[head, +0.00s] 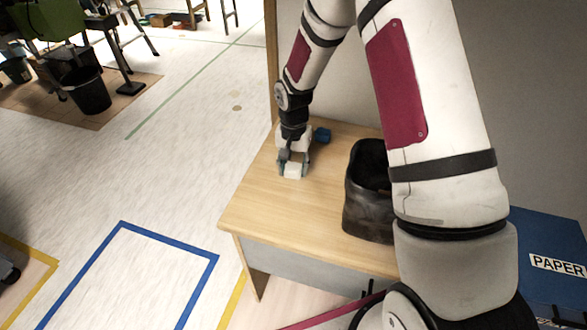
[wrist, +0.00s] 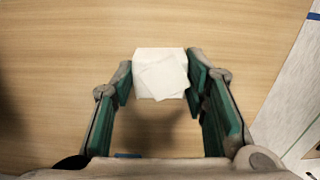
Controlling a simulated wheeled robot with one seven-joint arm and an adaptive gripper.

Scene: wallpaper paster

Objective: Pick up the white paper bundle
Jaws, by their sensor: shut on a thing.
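The white paper bundle (wrist: 161,74) lies between the two green-padded fingers of my gripper (wrist: 161,78) in the wrist view, with a finger against each side. It looks like a small stack of white sheets, the top one turned askew. In the head view my gripper (head: 293,165) points down at the wooden table (head: 265,205), and the white bundle (head: 292,171) shows at its fingertips. I cannot tell whether the bundle touches the table or is just above it.
A black open-topped container (head: 368,205) stands on the table to the right of my gripper. A small blue object (head: 322,135) lies behind the gripper. A blue box marked PAPER (head: 545,265) is at the lower right. The table's front left is clear.

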